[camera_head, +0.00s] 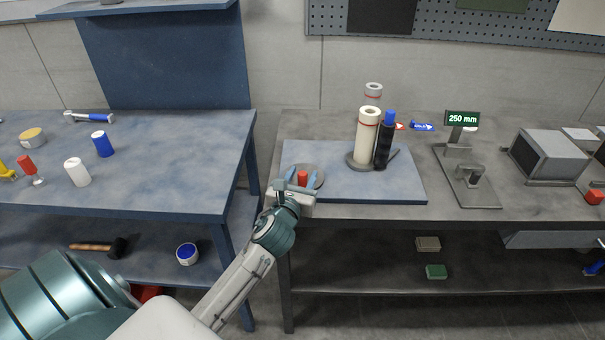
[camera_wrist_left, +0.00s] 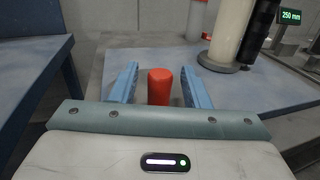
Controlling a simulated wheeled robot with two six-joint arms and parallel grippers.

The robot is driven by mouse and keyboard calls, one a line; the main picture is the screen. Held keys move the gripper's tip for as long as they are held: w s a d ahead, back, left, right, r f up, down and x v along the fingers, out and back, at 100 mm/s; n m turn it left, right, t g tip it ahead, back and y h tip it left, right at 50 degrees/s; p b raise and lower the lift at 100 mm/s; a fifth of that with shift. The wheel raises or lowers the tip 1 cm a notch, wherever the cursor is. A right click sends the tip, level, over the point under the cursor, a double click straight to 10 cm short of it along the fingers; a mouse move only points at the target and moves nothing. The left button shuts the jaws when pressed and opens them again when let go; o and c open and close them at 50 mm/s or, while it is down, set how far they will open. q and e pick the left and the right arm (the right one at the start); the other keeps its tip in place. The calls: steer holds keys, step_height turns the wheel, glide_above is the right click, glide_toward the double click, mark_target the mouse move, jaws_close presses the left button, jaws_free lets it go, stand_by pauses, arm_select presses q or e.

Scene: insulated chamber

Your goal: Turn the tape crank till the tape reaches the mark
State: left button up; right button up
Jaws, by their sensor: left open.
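A red upright knob (camera_head: 302,178) stands on a round grey disc (camera_head: 318,171) at the left end of the blue mat; it looks like the crank handle. My left gripper (camera_head: 300,180) is open, with one blue finger on each side of the knob. In the left wrist view the knob (camera_wrist_left: 160,87) stands between the fingers, with a gap visible on both sides. A green display (camera_head: 462,118) reads 250 mm above a grey plate with a small block (camera_head: 470,177). I cannot make out the tape or its mark. My right gripper is not in view.
On the blue mat (camera_head: 400,190), a cream roll (camera_head: 367,137) and a black bottle with a blue top (camera_head: 385,143) stand behind the disc. A grey box (camera_head: 550,155) stands further right. A gap separates this bench from the blue bench (camera_head: 150,190) at left.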

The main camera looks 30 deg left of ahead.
arm_select(q)
steer(key=shift+w+a, duration=0.1)
steer(key=shift+w, duration=0.3)
